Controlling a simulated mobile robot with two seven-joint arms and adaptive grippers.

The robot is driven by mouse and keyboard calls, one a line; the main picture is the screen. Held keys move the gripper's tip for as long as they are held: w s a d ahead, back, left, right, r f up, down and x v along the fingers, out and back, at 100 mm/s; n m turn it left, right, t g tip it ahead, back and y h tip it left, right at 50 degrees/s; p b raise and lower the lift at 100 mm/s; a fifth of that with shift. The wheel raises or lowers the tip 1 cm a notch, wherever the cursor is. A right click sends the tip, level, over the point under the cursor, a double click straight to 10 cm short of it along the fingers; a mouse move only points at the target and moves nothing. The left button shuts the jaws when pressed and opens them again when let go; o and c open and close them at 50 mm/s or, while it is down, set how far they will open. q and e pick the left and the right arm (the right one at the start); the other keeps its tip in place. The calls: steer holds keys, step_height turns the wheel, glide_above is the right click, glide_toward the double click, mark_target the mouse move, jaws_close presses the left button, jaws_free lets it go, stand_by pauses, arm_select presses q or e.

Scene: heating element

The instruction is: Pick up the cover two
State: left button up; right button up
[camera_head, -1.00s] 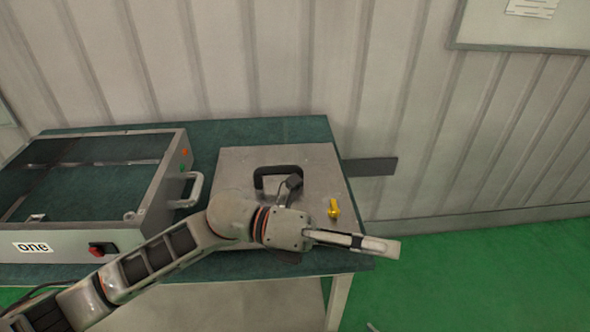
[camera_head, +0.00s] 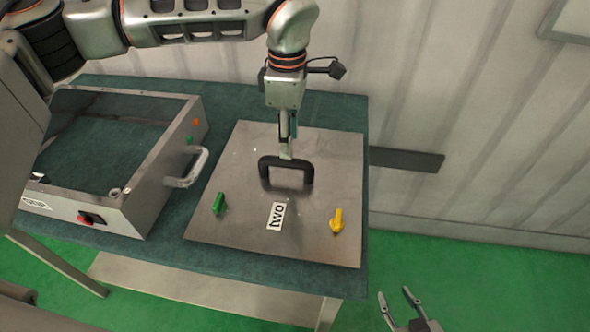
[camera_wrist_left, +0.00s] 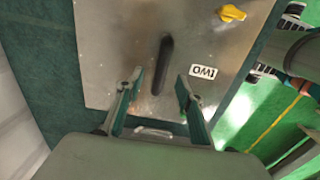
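Cover two (camera_head: 310,218) is a flat metal plate lying on the green table, with a "two" label (camera_head: 275,216) and a black arched handle (camera_head: 287,163). It also shows in the left wrist view (camera_wrist_left: 110,45). My left gripper (camera_head: 287,152) points down at the handle's top bar from above. In the left wrist view its two fingers (camera_wrist_left: 158,92) are spread, with the handle (camera_wrist_left: 163,62) lined up between and beyond them. Whether the fingertips straddle the bar is unclear. My right gripper (camera_head: 398,302) is open and empty, low on the right, off the table.
A metal box (camera_head: 150,190) with a side handle and red switch stands left of the cover on the table (camera_head: 345,112). A green knob (camera_head: 218,203) and a yellow knob (camera_head: 337,220) stick up from the cover. The wall is close behind.

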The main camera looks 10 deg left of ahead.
mark_target(286, 161)
arm_select(q)
step_height(286, 161, down, 2)
steer(key=shift+s+a, duration=0.15)
steer(key=shift+a+f+p, duration=0.15)
steer(key=shift+f+p, duration=0.1)
steer(key=shift+f, duration=1.15)
steer(key=shift+a+f+p, duration=0.1)
steer(key=shift+f+p, duration=0.15)
steer(key=shift+f, duration=1.1)
jaws_close()
steer(key=shift+r, duration=0.1)
